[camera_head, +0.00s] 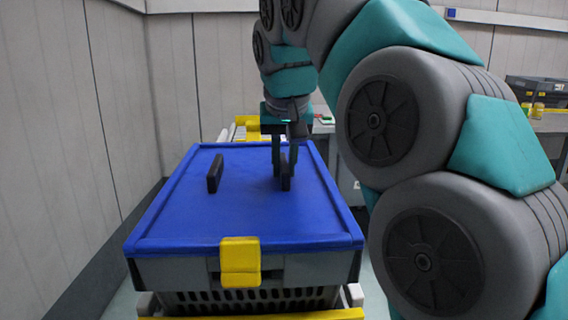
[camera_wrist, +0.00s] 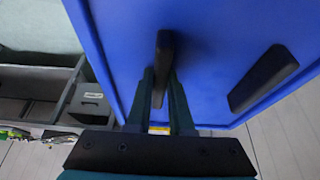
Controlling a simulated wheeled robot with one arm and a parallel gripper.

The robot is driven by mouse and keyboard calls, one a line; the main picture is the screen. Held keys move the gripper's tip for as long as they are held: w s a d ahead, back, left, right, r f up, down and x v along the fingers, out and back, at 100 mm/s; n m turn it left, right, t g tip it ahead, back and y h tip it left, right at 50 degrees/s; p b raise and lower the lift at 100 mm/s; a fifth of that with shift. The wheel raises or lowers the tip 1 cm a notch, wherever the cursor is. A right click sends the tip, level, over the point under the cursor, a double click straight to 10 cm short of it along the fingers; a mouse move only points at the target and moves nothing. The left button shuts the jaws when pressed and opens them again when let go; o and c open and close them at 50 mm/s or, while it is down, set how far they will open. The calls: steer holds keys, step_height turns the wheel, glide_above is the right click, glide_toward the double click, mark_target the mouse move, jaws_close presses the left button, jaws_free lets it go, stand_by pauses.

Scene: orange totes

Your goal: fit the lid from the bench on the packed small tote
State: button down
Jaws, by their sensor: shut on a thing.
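The blue lid (camera_head: 250,210) lies flat over the grey tote (camera_head: 310,270) in the head view, with two black handles on top. My gripper (camera_head: 284,172) points down and is shut on the right handle (camera_head: 286,180). The left handle (camera_head: 215,174) is free. In the wrist view my gripper (camera_wrist: 163,78) has a finger on each side of the held handle (camera_wrist: 164,52), and the free handle (camera_wrist: 262,78) is at the right. The lid's edges look lined up with the tote. I cannot tell whether it is fully seated. The tote's contents are hidden.
A yellow clasp (camera_head: 240,262) is on the tote's front; yellow parts (camera_head: 248,126) show behind. A panelled wall is close on the left. A bench (camera_head: 548,122) with a dark crate (camera_head: 540,90) stands back right. A grey compartmented container (camera_wrist: 35,85) shows in the wrist view.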

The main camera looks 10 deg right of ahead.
steer(key=c, duration=0.7)
jaws_free()
steer(key=shift+r, duration=0.1)
